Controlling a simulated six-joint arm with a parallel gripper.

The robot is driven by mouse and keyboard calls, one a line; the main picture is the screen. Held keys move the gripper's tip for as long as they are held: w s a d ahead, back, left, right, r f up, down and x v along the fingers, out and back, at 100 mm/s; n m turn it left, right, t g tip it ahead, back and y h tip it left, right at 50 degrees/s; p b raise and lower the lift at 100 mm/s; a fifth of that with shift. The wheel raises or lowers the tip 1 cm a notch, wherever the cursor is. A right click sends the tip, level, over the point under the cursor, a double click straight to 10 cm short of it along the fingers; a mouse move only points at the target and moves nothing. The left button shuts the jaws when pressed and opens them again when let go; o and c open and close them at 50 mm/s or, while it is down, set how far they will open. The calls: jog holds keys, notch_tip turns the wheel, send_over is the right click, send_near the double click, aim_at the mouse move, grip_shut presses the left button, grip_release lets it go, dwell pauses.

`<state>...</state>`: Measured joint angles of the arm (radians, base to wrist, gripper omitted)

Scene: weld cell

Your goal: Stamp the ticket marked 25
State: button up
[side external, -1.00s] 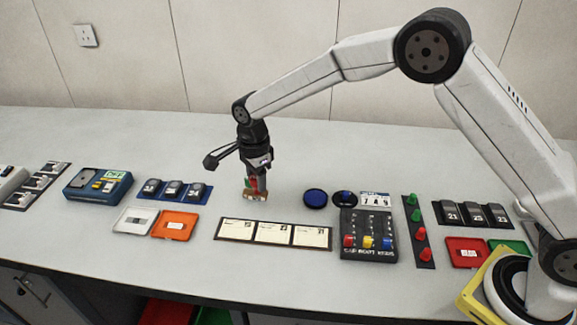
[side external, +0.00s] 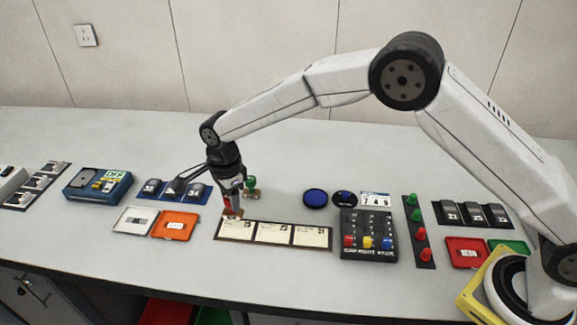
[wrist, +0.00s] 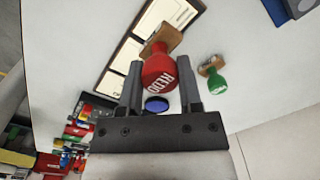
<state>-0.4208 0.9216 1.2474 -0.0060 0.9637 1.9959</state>
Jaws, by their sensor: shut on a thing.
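My gripper (side external: 230,196) is shut on a red stamp with a wooden base; the stamp also shows between the fingers in the wrist view (wrist: 158,72). Its white lettering is hard to read. The stamp is at the back left corner of the ticket strip (side external: 273,244), close to the leftmost ticket (side external: 238,227); I cannot tell whether it touches. Three cream tickets lie in the strip, and their numbers are too small to read. A green stamp (side external: 252,183) stands on the table behind my gripper; it also shows in the wrist view (wrist: 217,84).
A blue round pad (side external: 315,198) lies right of my gripper, beside a dark panel (side external: 368,222) with coloured knobs. An orange tray (side external: 175,225) and a white tray (side external: 135,220) lie to the left, in front of black numbered blocks (side external: 197,192). The table behind is clear.

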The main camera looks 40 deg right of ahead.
aim_at(233, 215)
jog(key=shift+f, duration=2.25)
jog(key=shift+f, duration=0.65)
dwell(0.4)
jog(key=shift+r, duration=0.1)
jog(key=shift+r, duration=3.5)
